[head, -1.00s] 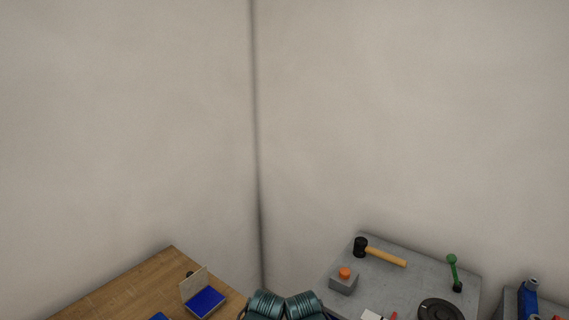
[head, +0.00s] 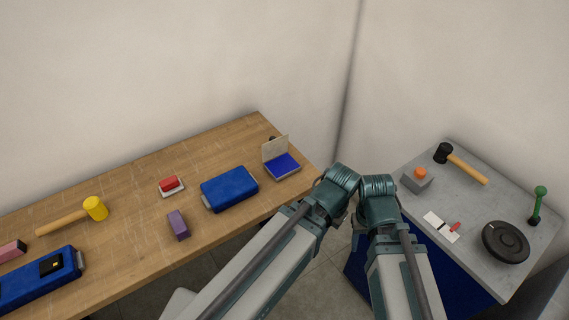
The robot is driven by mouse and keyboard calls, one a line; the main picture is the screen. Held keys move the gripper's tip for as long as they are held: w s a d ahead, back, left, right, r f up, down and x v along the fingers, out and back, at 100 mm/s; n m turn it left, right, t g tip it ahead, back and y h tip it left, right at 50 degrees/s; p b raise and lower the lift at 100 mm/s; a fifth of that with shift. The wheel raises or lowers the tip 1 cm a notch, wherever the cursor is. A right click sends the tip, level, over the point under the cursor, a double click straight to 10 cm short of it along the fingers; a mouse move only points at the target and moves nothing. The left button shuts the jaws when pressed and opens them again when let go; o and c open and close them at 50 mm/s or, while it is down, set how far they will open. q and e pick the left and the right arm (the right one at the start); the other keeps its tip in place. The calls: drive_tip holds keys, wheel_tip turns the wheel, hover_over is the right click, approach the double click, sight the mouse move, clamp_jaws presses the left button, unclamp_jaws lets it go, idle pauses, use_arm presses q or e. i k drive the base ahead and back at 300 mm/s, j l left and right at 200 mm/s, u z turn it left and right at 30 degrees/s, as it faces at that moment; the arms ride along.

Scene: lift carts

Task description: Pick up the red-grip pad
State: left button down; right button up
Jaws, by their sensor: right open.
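A pad with a red block-shaped grip on a white base (head: 171,186) lies on the wooden table, behind a purple block. It is upright and nothing touches it. My left arm (head: 270,250) and right arm (head: 395,250) rise from the bottom edge to teal joints between the two tables. Both are well to the right of the pad. The fingers of my left gripper do not show. My right gripper is open, but its fingers are hardly visible behind the arm links.
The wooden table (head: 135,210) also holds a purple block (head: 178,225), a blue case (head: 229,189), an open blue-and-cream box (head: 283,165), and a yellow mallet (head: 94,208). The grey cart (head: 472,272) holds a black mallet (head: 443,153), a black disc (head: 505,242), and a white card (head: 441,227).

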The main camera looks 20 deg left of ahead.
sight(170, 186)
drive_tip(key=u, duration=1.75)
